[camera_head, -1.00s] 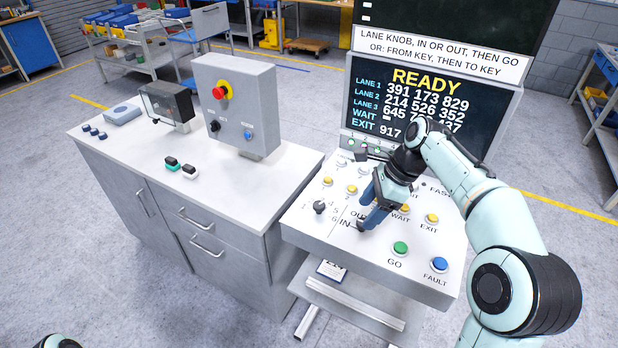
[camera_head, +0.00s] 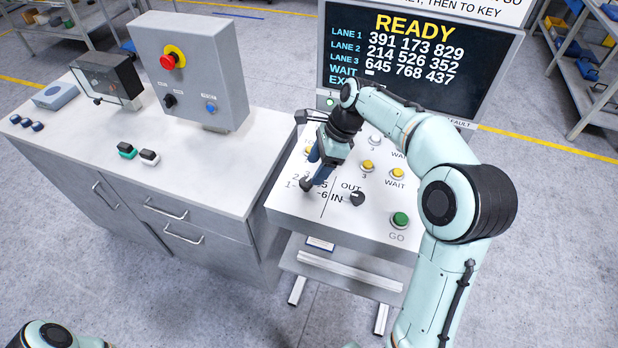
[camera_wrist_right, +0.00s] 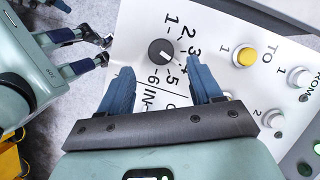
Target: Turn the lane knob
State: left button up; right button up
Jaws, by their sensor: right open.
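The lane knob (camera_wrist_right: 161,52) is a small dark round knob on the white sloping panel (camera_head: 285,205), ringed by the numbers 1 to 6. In the head view the knob (camera_head: 306,185) shows at the tip of my right gripper (camera_head: 313,170). In the wrist view my right gripper (camera_wrist_right: 163,76) is open, its two blue fingers spread on either side of the dial, with the knob just beyond the tips, apart from them. My left gripper (camera_wrist_right: 100,51) shows at the left of the wrist view, its fingers apart and empty.
The IN/OUT knob (camera_head: 357,198) is right of the lane knob. Yellow buttons (camera_head: 397,174) and the green GO button (camera_head: 400,219) are near. The screen (camera_head: 420,60) behind reads READY. A grey control box (camera_head: 190,70) stands on the left cabinet.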

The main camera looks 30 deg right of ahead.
aim_at(307, 181)
jog(key=x, duration=0.5)
jog(key=shift+w, duration=0.15)
jog(key=c, duration=1)
